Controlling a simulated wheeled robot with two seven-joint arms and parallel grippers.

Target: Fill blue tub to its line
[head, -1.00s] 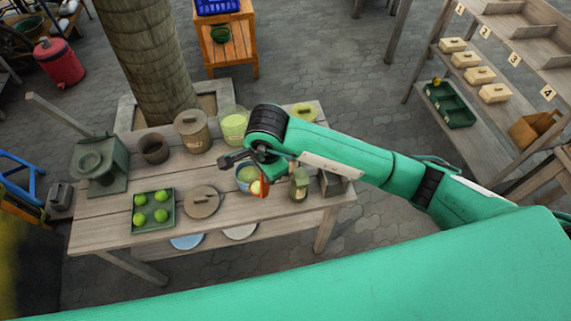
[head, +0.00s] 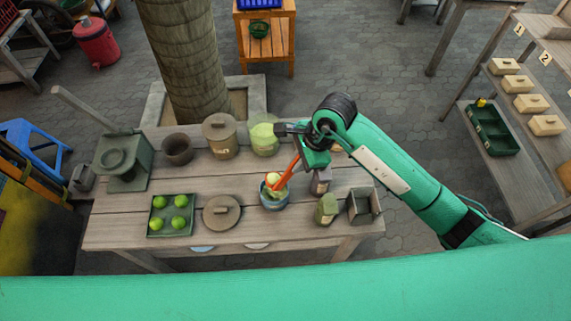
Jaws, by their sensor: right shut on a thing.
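The blue tub (head: 274,202) stands upright near the middle of the wooden table. Pale yellow-green stuff shows at its mouth; its line and exact fill level are too small to make out. My right gripper (head: 308,158) is shut on an orange-red handled tool (head: 287,175), above and to the right of the tub. The tool slants down left, and its lower end is over or in the tub mouth, with something pale yellow there. Whether it touches the tub cannot be told. A bowl of pale green stuff (head: 264,138) stands behind the tub. My left gripper is not in view.
A lidded clay pot (head: 220,137), a dark bowl (head: 178,149) and a loose lid (head: 221,212) are left of the tub. A tray (head: 155,228) holds several green fruits. A green jar (head: 326,209) and grey box (head: 365,208) stand close right.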

